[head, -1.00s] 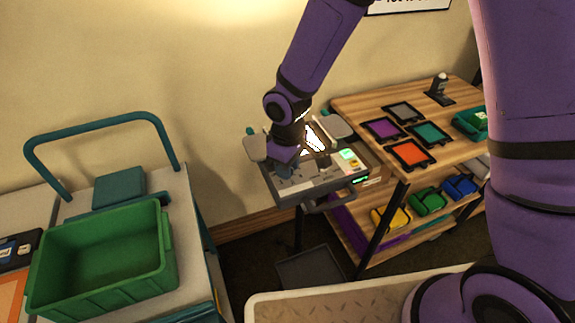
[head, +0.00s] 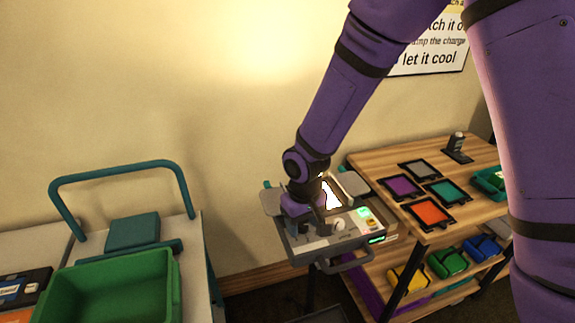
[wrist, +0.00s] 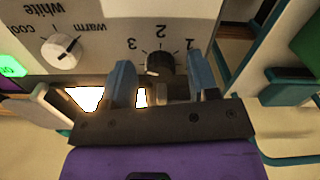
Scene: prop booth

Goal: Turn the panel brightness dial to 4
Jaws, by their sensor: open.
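The light panel (head: 352,243) is a grey box on the wall side, with a lit white area and glowing green displays. The dark brightness dial (wrist: 160,62) shows in the wrist view, with the numbers 1, 2 and 3 upside down around it. A 4 is not visible. My gripper (wrist: 161,75) is open, with one blue-grey finger on each side of the dial; I cannot tell whether either touches it. A small pale mark shows at the dial's lower left; its setting is unclear. In the head view, my gripper (head: 313,222) hides the dial.
A white knob (wrist: 60,50) marked cool, white and warm sits left of the dial in the wrist view. A wooden shelf unit (head: 400,158) with coloured panels stands at right. A green crate (head: 115,295) sits on a cart at left, with a teal handle (head: 120,173).

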